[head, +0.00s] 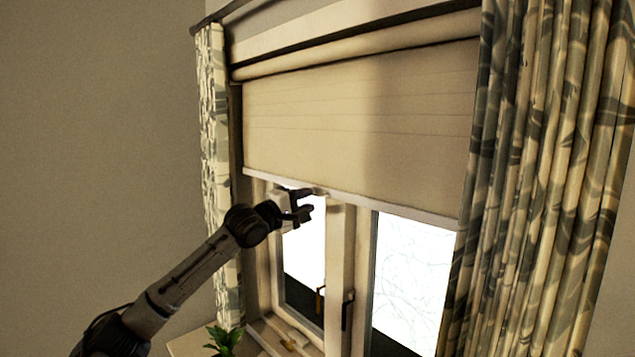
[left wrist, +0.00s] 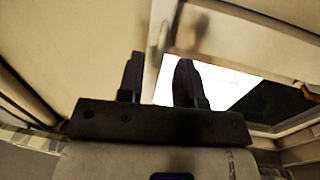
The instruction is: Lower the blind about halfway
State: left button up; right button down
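The beige roller blind (head: 350,120) hangs partly down over the window, and its pale bottom bar (head: 400,206) crosses the upper part of the panes. A small pale tab (head: 320,191) seems to show at the bar, close to my gripper. My left gripper (head: 306,203) is at the bar's left half, just below it. In the left wrist view the two dark fingers (left wrist: 160,85) stand apart, with bright window and pale frame between them and nothing clearly held. Whether a finger touches the bar I cannot tell. My right gripper is not in view.
Patterned curtains hang at the left (head: 212,130) and right (head: 545,180) of the window. The window frame (head: 340,250) has dark handles (head: 347,310) below the blind. A green plant (head: 224,340) stands low at the left. The wall at left is bare.

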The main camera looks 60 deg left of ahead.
aim_at(317, 196)
pick_arm(q)
jog(key=shift+p+x, duration=1.4)
jog(key=shift+x, duration=0.8)
jog(key=shift+d, duration=0.15)
jog(key=shift+c, duration=0.5)
grip_shut()
